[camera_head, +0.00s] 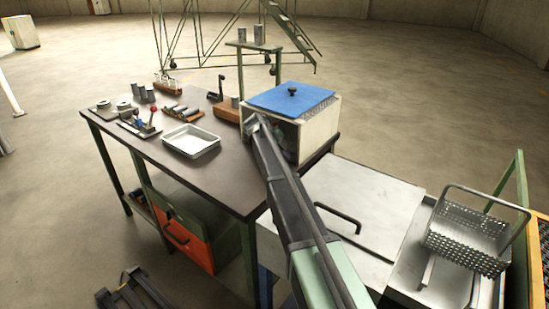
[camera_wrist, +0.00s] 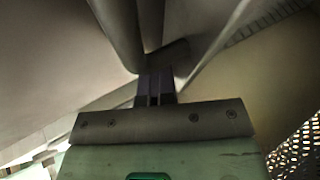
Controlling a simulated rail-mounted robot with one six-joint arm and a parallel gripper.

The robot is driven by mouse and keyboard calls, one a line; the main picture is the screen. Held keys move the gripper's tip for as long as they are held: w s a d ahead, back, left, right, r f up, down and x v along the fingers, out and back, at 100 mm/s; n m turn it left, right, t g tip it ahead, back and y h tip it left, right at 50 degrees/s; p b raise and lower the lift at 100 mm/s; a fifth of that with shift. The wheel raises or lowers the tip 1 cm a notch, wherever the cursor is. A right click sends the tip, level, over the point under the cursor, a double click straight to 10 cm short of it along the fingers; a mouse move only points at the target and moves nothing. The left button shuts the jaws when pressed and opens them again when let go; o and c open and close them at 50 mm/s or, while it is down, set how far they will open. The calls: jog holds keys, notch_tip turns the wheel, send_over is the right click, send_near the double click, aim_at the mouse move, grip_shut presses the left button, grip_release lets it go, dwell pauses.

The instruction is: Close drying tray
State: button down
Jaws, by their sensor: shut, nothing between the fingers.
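A pale box (camera_head: 318,132) with a blue lid (camera_head: 290,98) and black knob stands at the right end of the dark workbench. I cannot tell for sure which part is the drying tray. My arm reaches up to the front of this box and covers part of it, so my gripper is not clear in the head view. In the wrist view my gripper (camera_wrist: 155,88) is shut and empty. Its dark fingertips are close to a dark rounded bar (camera_wrist: 168,57) in front of a pale surface. I cannot tell whether they touch.
A shallow white tray (camera_head: 190,150), cylinders and small tools lie on the workbench (camera_head: 215,182). An orange drawer (camera_head: 185,237) is below. To the right are a pale cover with a black handle (camera_head: 338,217) and a perforated basket (camera_head: 468,240). Open floor lies left.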

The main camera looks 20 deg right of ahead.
jog(key=shift+w+d, duration=0.1)
jog(key=s+a, duration=0.1)
jog(key=a, duration=0.1)
jog(key=s+a, duration=0.1)
jog(key=s, duration=0.1)
jog(key=shift+a, duration=0.35)
jog(key=p+v, duration=0.8)
jog(key=v, duration=0.2)
jog(key=shift+w, duration=0.15)
